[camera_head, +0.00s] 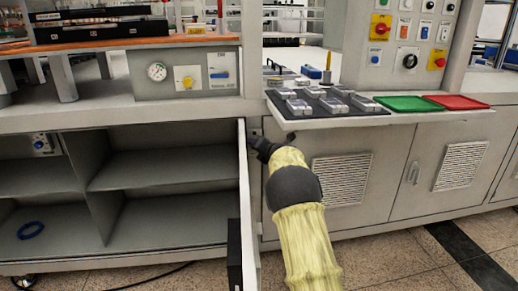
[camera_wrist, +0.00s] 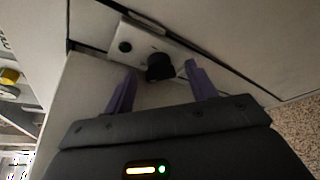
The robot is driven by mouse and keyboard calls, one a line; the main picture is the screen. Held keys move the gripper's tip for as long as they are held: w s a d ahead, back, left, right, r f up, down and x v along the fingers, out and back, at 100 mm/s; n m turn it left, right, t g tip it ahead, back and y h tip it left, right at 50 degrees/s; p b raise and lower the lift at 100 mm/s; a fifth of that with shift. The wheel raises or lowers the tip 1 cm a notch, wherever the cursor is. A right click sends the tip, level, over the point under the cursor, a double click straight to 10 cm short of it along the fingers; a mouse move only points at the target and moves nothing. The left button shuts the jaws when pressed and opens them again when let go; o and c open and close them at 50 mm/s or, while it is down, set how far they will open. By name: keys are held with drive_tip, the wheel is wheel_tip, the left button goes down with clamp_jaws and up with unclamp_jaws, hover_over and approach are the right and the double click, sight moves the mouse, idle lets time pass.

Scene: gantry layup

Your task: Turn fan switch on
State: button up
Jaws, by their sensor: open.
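In the wrist view, a pale control plate (camera_wrist: 178,51) carries a dark round knob (camera_wrist: 160,72) and a smaller black round part (camera_wrist: 125,47). No label is readable, so I cannot tell whether either is the fan switch. My gripper (camera_wrist: 160,67) is open, its two purple fingers on either side of the knob and apart from each other. I cannot tell whether they touch it. In the head view, my arm reaches to the cabinet front beside the open door, and the plate and fingertips are hidden there.
An open cabinet door (camera_head: 246,200) stands edge-on just left of my arm. The open shelves (camera_head: 160,175) hold a blue ring (camera_head: 30,230). Above my arm, a ledge carries a dark tray of grey parts, a green tray (camera_head: 405,104) and a red tray (camera_head: 455,102).

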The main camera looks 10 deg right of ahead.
drive_tip(key=c, duration=1)
drive_tip(key=shift+d+m, duration=0.1)
drive_tip(key=shift+m, duration=0.2)
drive_tip(key=shift+f+m+t+y+b, duration=0.45)
drive_tip(key=shift+m+t, duration=0.55)
drive_tip(key=shift+m, duration=1.75)
drive_tip(key=shift+f+m+t+y+b, duration=0.25)
drive_tip(key=shift+m+t+b, duration=0.55)
drive_tip(key=shift+m, duration=1.9)
drive_tip(key=shift+f+m+t+y+b, duration=0.3)
drive_tip(key=shift+m+t, duration=0.9)
drive_tip(key=shift+m, duration=1.55)
drive_tip(key=shift+f, duration=0.1)
